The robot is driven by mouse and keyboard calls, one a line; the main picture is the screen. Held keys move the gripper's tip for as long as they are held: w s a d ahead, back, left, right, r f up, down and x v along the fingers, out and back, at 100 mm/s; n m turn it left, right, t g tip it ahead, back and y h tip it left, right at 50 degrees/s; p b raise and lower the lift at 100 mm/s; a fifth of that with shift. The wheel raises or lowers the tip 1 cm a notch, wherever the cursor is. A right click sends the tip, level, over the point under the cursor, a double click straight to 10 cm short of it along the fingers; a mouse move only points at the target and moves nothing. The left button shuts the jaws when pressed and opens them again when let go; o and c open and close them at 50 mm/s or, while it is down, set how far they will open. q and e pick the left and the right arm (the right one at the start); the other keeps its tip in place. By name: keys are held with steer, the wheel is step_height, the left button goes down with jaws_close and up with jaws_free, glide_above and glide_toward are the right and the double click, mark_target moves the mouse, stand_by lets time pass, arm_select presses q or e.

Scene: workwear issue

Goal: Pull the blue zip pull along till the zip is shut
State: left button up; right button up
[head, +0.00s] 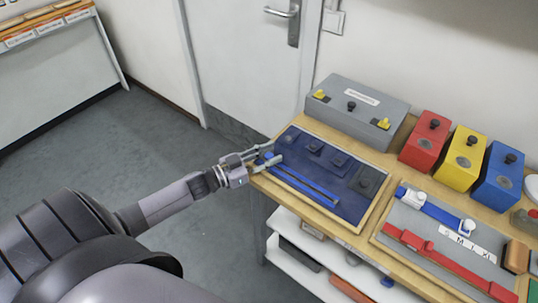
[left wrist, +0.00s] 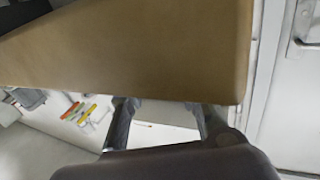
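A dark blue fabric panel (head: 335,157) lies in a wooden frame on the bench. The zip (head: 305,184) runs as a blue strip along its near side. The blue zip pull (head: 268,157) shows at the strip's left end, partly covered by my left gripper (head: 265,156). The left gripper's fingers are apart, one on each side of the pull; I cannot tell whether they touch it. The left wrist view shows the two fingers (left wrist: 165,118) spread, with their tips hidden at the wooden edge. My right gripper is not in view.
A grey box (head: 358,107) with yellow latches stands behind the panel. Red, yellow and blue blocks (head: 462,160) stand to its right. A grey board with blue and red straps (head: 440,240) lies right of the panel. White shelving (head: 300,240) is below.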

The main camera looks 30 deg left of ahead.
mark_target(329, 199)
arm_select(q)
jaws_close()
stand_by(0.3)
steer(key=d+p, duration=0.1)
steer(key=d, duration=0.2)
steer(key=d+p, duration=0.1)
steer(key=d, duration=0.2)
steer(key=d+p, duration=0.1)
steer(key=d, duration=0.2)
steer(key=shift+s+r, duration=0.15)
steer(key=shift+s, duration=0.25)
steer(key=d, duration=0.7)
steer(key=d+p, duration=0.1)
steer(key=d, duration=0.2)
steer(key=shift+s+d, duration=0.25)
steer(key=shift+s, duration=0.15)
steer(key=shift+s+d+f, duration=0.15)
steer(key=shift+d+f, duration=0.05)
steer(key=shift+d, duration=0.2)
